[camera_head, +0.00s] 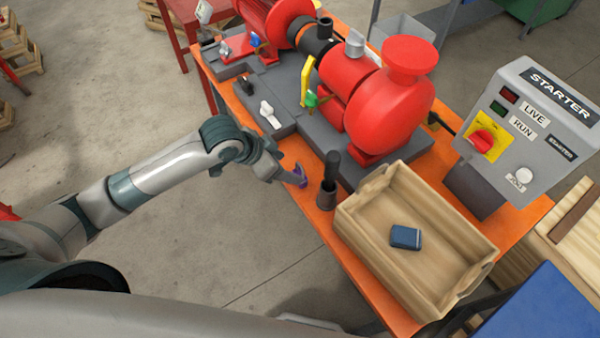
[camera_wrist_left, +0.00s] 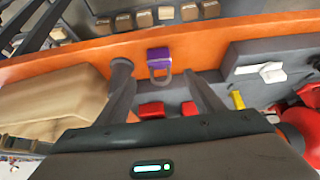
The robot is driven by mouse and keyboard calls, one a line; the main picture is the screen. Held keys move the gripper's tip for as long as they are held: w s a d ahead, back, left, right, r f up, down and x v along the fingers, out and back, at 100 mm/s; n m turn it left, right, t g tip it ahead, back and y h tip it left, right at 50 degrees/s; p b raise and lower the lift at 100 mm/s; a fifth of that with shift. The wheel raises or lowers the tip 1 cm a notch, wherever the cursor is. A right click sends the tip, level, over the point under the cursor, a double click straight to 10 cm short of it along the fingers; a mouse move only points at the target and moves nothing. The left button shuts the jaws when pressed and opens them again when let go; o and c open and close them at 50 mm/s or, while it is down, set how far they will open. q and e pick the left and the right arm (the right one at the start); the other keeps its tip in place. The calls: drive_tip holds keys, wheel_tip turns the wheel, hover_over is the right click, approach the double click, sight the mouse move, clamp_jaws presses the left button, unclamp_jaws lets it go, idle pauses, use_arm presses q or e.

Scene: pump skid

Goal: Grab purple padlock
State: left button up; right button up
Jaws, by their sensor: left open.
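The purple padlock (camera_wrist_left: 159,56) lies on the orange bench top in the left wrist view, its grey shackle pointing toward my gripper. In the head view only a small purple part of the padlock (camera_head: 299,171) shows beside my left gripper (camera_head: 291,178). In the left wrist view my left gripper (camera_wrist_left: 162,80) is open, its fingers spread to either side of the padlock's shackle. Nothing is held between them. My right gripper is in neither view.
A dark cylindrical holder (camera_head: 326,193) with a black handle stands close right of my left gripper. The red pump (camera_head: 385,105) and grey starter box (camera_head: 528,130) stand behind. Grey floor lies left of the bench.

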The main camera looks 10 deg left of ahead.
sight(300, 173)
use_arm(q)
drive_tip(key=shift+p+x, duration=0.55)
drive_tip(key=shift+x, duration=1.75)
drive_tip(key=shift+w+d+f+p, duration=0.15)
drive_tip(key=shift+d+f+p, duration=0.1)
drive_tip(key=shift+f+p, duration=0.4)
drive_tip(key=p+x, duration=0.1)
drive_tip(key=x, duration=0.1)
drive_tip(key=shift+f, duration=0.3)
drive_tip(key=shift+w+d+f+p, duration=0.15)
drive_tip(key=shift+w+f+p, duration=0.15)
drive_tip(key=shift+f, duration=0.25)
drive_tip(key=c, duration=1.2)
